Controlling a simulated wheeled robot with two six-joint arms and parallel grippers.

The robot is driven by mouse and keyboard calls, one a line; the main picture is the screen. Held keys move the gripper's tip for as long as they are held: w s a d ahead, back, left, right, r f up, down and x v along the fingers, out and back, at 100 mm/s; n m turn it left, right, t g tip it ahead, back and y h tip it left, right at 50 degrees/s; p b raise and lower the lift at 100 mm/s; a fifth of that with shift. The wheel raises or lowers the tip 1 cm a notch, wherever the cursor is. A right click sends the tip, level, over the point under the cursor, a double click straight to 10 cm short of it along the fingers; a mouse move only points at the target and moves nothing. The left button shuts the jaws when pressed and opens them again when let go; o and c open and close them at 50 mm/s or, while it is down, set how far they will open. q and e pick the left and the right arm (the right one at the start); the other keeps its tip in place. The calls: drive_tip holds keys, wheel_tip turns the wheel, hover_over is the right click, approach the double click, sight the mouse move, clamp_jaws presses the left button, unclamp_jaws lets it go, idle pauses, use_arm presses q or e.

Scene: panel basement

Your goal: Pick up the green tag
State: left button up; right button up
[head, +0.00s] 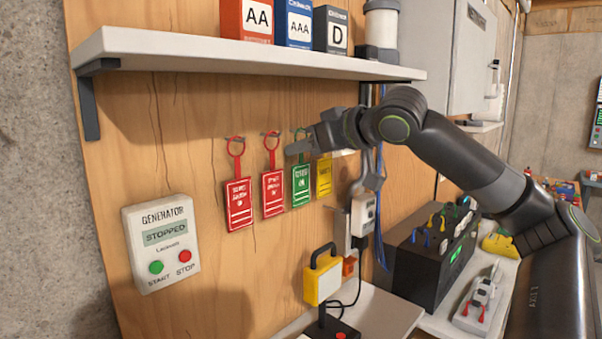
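The green tag (301,186) hangs on the wooden panel, between a red tag (273,193) and a yellow tag (324,178). Another red tag (238,204) hangs further left. My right gripper (294,147) reaches in from the right, with its fingertips at the green tag's top, by its loop and hook. The gripper covers part of the loop and the yellow tag's top. I cannot tell whether the fingers touch the loop or how far apart they are. My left gripper is out of view.
A white shelf (250,54) with battery boxes runs above the tags. A generator control box (162,243) is mounted lower left. A yellow lamp-like item (322,280) and a black battery (437,255) stand lower right. The panel below the tags is mostly clear.

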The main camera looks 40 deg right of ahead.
drive_tip(key=shift+c, duration=0.3)
clamp_jaws()
drive_tip(key=shift+r, duration=0.15)
drive_tip(key=shift+r+p, duration=0.5)
drive_tip(key=shift+r, duration=0.15)
drive_tip(key=s+d+b, duration=0.1)
drive_tip(key=s+b, duration=1.4)
drive_tip(key=s, duration=0.3)
drive_tip(key=shift+d, duration=0.3)
